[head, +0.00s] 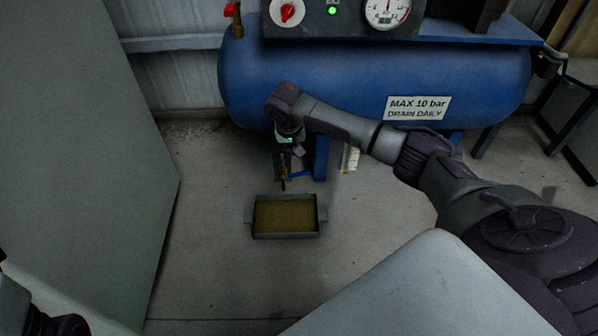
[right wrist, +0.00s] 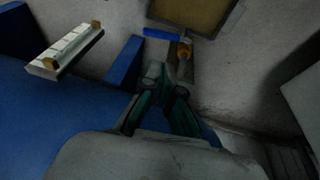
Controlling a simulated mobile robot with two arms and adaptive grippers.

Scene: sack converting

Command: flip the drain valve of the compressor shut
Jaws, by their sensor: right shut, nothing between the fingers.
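The compressor is a blue tank (head: 330,85) lying across the back, with a "MAX 10 bar DRAIN DAILY" label. Its brass drain valve (head: 283,171) hangs below the tank and has a blue lever (head: 301,174) sticking out sideways. In the right wrist view the brass valve (right wrist: 184,48) and blue lever (right wrist: 159,34) lie just beyond the fingertips, with the lever to the left of the brass body. My right gripper (right wrist: 168,72) is shut and empty, close to the valve; I cannot tell whether it touches.
A grey tray (head: 248,216) with a brownish inside stands on the floor below the valve. A pale block (right wrist: 66,50) with brass-coloured ends is beside the tank leg (head: 321,158). A grey cabinet (head: 80,150) stands at left. The floor around the tray is clear.

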